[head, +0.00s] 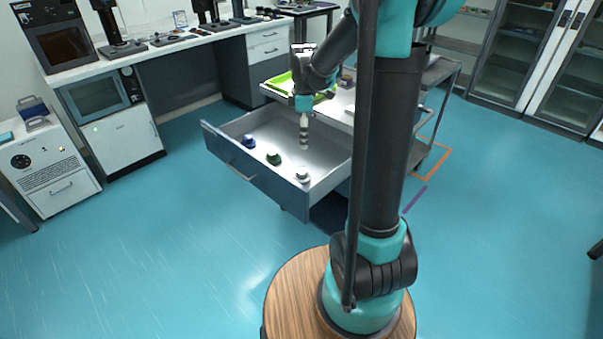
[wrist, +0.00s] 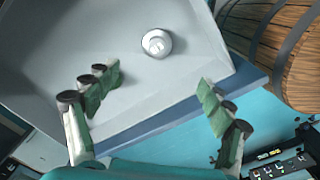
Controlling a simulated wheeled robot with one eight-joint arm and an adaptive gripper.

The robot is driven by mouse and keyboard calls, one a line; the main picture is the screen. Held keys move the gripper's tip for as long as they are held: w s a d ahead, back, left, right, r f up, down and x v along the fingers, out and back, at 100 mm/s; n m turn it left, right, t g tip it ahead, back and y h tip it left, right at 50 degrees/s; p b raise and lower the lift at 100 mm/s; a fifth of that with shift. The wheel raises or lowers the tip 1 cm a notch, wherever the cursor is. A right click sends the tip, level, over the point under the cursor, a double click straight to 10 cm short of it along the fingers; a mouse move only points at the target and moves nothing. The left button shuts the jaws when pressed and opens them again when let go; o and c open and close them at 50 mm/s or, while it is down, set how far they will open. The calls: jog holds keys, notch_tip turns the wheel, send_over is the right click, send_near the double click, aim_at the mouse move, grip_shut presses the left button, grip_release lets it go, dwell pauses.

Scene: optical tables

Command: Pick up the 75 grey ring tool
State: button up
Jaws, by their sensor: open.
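The grey ring tool, a small round light-grey piece, lies on the floor of an open drawer. In the head view the ring tool (head: 302,175) is near the drawer's front right corner. In the wrist view the ring tool (wrist: 157,43) shows from above, beyond the fingertips and roughly centred between them. My gripper (head: 304,146) hangs pointing down over the drawer, behind the ring tool. In the wrist view my gripper (wrist: 160,78) is open, with nothing between its fingers. The number 75 cannot be read.
The drawer (head: 262,186) also holds a blue piece (head: 249,141) and a green piece (head: 274,158) to the left of the ring tool. Its raised walls surround them. A green tray (head: 281,82) sits on the surface behind.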

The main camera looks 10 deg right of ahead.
aim_at(302, 171)
jog(key=f, duration=1.2)
jog(key=shift+w+f, duration=0.15)
jog(key=shift+w, duration=0.05)
jog(key=shift+w+a+f, duration=0.1)
jog(key=shift+a+f, duration=0.05)
jog(key=shift+f, duration=1.15)
jog(key=shift+w+a+f, duration=0.1)
jog(key=shift+f, duration=1.15)
jog(key=c, duration=1.3)
